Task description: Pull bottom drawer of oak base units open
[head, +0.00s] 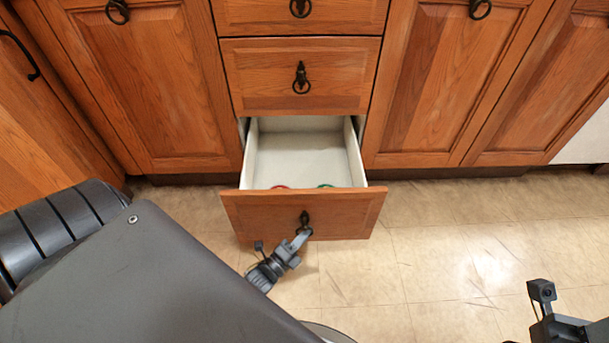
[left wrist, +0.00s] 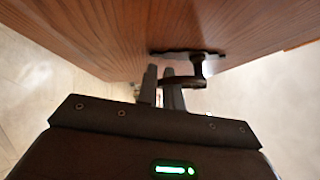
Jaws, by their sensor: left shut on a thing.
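The bottom drawer (head: 350,212) of the oak base units (head: 420,90) stands well out from the cabinet, its pale interior showing from above. A red item (head: 281,187) and a green item (head: 326,186) lie inside, partly hidden behind the drawer front. My left gripper (head: 304,233) is at the drawer's dark ring handle (head: 304,219). In the left wrist view, its fingers (left wrist: 162,90) are shut on that handle (left wrist: 197,68), close to the wooden front. Only part of my right arm's end shows at the lower right of the head view; its fingers are out of view.
Two shut drawers with ring pulls (head: 301,78) sit above the open one. Shut cupboard doors (head: 135,80) flank it. The tiled floor (head: 440,240) in front is clear to the right. A white panel (head: 584,140) stands at the far right.

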